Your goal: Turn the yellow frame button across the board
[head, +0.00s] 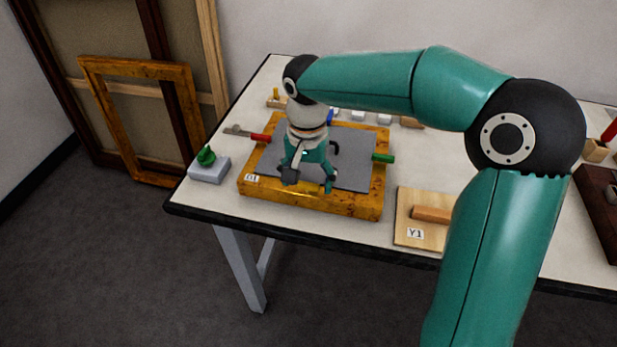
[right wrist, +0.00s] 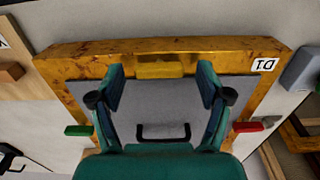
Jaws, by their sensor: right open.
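A gilt frame (head: 322,201) labelled D1 lies flat on the table around a grey board (head: 352,171). The yellow button (right wrist: 160,70) sits on the frame's near rail, its long side along the rail in the right wrist view. In the head view my gripper hides it. My right gripper (head: 309,183) is open over the near rail, pointing down. In the right wrist view its fingertips stand on either side of the yellow button, with gaps; I cannot tell if they reach its height. A red button (head: 261,137) and a green button (head: 383,158) lie across the side rails.
A black handle (right wrist: 163,132) stands on the board. A blue piece (head: 330,117) shows at the far rail. A grey block with a green knob (head: 207,157) stands left of the frame. A wooden board labelled Y1 (head: 404,220) lies to the right. Bare tabletop separates them.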

